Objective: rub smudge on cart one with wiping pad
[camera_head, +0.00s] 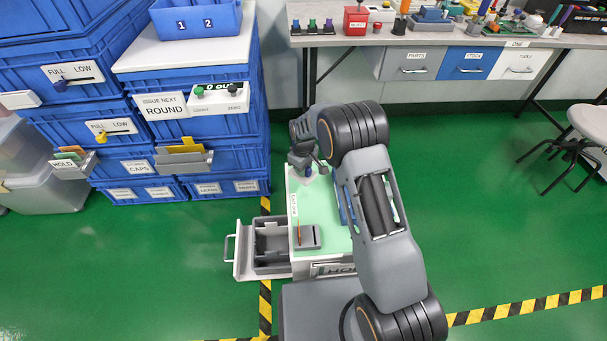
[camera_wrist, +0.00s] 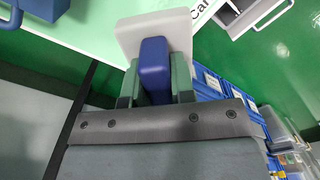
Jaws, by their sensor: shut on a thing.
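My gripper (camera_wrist: 155,80) is shut on the blue handle of the wiping pad (camera_wrist: 152,65). The pad's pale grey block (camera_wrist: 138,32) shows beyond the fingertips, against the cart top. Cart one (camera_head: 312,207) has a pale green top and a white edge with a partly readable label; its top also shows in the wrist view (camera_wrist: 88,28). In the head view my gripper (camera_head: 303,165) is over the far end of the cart top, partly hidden by my arm. I cannot tell whether the pad touches the top. I make out no smudge in either view.
An open drawer (camera_head: 243,262) with a grey insert juts left from the cart. A small grey tray (camera_head: 310,241) with a reddish stick lies on the near part of the top. A blue item (camera_head: 344,208) is partly behind my arm. Blue crates (camera_head: 225,130) stand left; a workbench (camera_head: 340,40) stands behind.

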